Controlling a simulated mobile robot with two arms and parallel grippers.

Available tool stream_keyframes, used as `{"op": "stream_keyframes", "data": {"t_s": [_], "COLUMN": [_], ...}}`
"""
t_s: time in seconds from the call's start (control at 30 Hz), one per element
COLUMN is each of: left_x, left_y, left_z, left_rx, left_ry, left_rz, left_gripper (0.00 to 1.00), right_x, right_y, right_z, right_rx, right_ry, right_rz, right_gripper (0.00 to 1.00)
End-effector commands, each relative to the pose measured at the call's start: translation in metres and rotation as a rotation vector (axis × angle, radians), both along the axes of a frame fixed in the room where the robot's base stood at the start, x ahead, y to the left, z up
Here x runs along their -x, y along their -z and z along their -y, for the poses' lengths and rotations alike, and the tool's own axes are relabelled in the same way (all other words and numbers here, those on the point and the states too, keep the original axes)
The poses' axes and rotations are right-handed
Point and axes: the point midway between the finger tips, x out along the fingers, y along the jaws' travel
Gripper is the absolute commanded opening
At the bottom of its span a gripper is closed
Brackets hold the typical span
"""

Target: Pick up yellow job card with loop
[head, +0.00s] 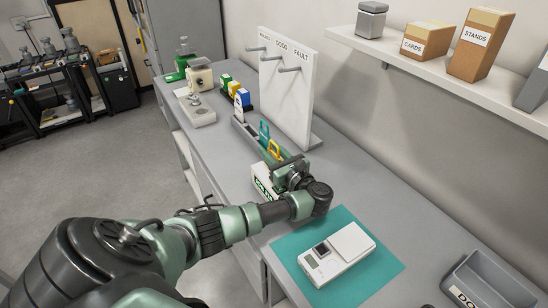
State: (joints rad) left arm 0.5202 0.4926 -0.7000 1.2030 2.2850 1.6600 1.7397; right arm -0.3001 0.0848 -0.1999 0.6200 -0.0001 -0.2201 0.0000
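The yellow job card with its loop (274,147) stands upright in a long grey holder (243,131) on the bench, just in front of a teal card with a loop (264,131). My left gripper (287,168) is just on the near side of the yellow card, low over the near end of the holder. It overlaps the card's lower part in the head view. Its fingertips are hidden by its own body, so I cannot see whether they touch the card or are open. My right gripper is not in view.
A white labelled box (263,183) sits under my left wrist. A white board with pegs (288,85) stands behind the holder. A white scale (337,254) lies on a teal mat (376,283). A grey bin (490,283) is at right. A shelf (440,75) hangs above.

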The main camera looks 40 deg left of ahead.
Motion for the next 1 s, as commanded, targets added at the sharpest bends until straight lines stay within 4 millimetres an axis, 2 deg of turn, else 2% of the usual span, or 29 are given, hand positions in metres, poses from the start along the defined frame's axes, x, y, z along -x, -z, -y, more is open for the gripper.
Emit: {"op": "stream_keyframes", "data": {"t_s": [0.23, 0.33, 0.37, 0.77, 1.0], "left_x": [0.0, 0.0, 0.0, -0.001, -0.001], "left_y": [0.001, 0.001, 0.001, 0.0, -0.02], "left_z": [-0.002, -0.002, -0.002, -0.002, -0.002], "left_rx": [0.0, 0.0, 0.0, 0.0, 0.001], "left_ry": [0.0, 0.001, 0.001, 0.001, 0.001], "left_rz": [-0.001, -0.001, -0.001, 0.0, 0.004], "left_gripper": [0.33, 0.05, 0.0, 0.0, 0.0], "right_x": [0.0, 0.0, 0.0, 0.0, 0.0], "right_y": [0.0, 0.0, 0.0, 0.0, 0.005], "right_z": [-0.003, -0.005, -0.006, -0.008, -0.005], "right_rx": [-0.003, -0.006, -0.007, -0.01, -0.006], "right_ry": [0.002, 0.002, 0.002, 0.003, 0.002], "right_rz": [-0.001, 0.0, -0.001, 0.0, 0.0], "right_gripper": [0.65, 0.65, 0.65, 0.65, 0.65]}}
